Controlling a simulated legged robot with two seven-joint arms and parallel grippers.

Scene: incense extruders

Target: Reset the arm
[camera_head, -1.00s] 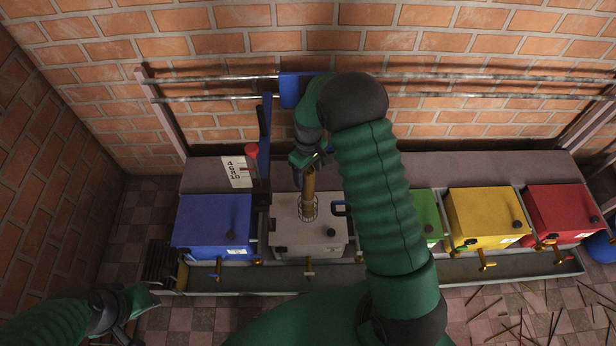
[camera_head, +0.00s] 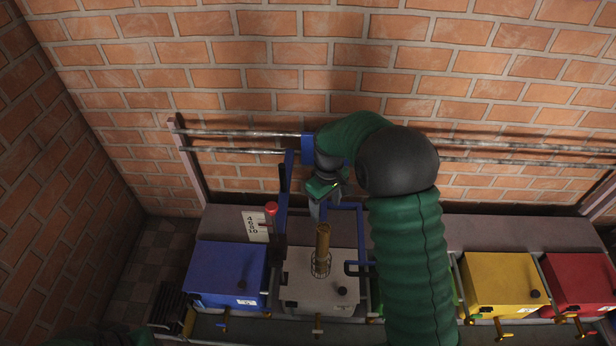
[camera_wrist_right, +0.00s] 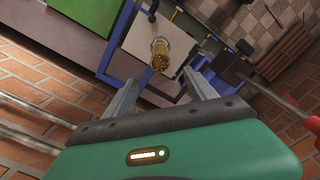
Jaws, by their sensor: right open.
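My right gripper (camera_head: 320,204) is raised above the white box (camera_head: 300,281), near the blue frame. In the right wrist view its two fingers (camera_wrist_right: 162,74) are spread wide with nothing between them. A brass cylinder (camera_head: 322,243) stands upright in a wire ring on top of the white box, below and apart from the fingers. It also shows in the right wrist view (camera_wrist_right: 159,52), beyond the fingertips. My left arm barely shows at the bottom left edge of the head view; its gripper is out of sight.
A blue box (camera_head: 226,270) stands left of the white one. Yellow (camera_head: 500,283) and red (camera_head: 575,280) boxes stand at right; a green one is mostly hidden by my right arm. A blue frame (camera_head: 284,205) with a red-topped lever (camera_head: 271,209) and two wall rails (camera_head: 240,142) are close by.

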